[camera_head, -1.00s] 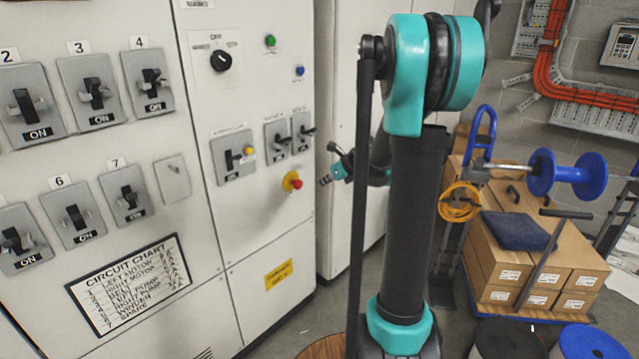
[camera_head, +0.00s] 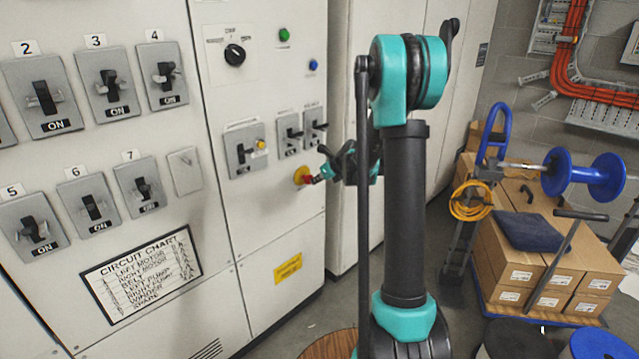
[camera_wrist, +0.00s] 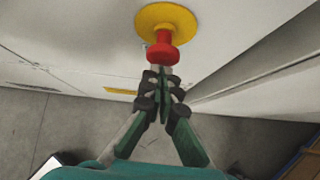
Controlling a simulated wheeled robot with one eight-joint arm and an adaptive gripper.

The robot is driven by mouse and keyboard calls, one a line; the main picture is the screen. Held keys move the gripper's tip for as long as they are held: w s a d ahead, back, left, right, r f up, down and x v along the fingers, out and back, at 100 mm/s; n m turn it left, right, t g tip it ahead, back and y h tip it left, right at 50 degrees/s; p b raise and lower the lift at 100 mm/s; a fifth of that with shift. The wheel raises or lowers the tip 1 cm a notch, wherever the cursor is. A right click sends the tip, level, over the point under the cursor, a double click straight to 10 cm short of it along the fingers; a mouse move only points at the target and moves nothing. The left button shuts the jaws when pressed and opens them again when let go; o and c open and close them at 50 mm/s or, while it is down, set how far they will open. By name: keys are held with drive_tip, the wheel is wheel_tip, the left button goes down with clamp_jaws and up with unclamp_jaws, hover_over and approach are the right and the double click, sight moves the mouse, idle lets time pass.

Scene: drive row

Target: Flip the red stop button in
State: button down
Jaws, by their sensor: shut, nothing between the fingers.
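The red stop button (camera_wrist: 161,50) sticks out from a round yellow base (camera_wrist: 168,20) on the white cabinet front. In the head view the red button (camera_head: 308,179) and its yellow base (camera_head: 299,174) are on the lower part of the right panel, below the small switches. My gripper (camera_wrist: 160,72) is shut and empty. Its fingertips are right at the button's outer end in the wrist view; I cannot tell whether they touch. In the head view my gripper (camera_head: 320,178) reaches in from the right, level with the button.
Several switch plates fill the left panel, above the circuit chart (camera_head: 142,274). A yellow label (camera_head: 288,268) is below the button. A trolley with cardboard boxes (camera_head: 545,262) and blue spools stands at the right. Floor shows between cabinets and trolley.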

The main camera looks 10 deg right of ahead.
drive_tip(key=shift+w, duration=0.1)
drive_tip(key=shift+w+a+r, duration=0.2)
drive_tip(key=shift+w+a, duration=0.45)
drive_tip(key=shift+w, duration=0.2)
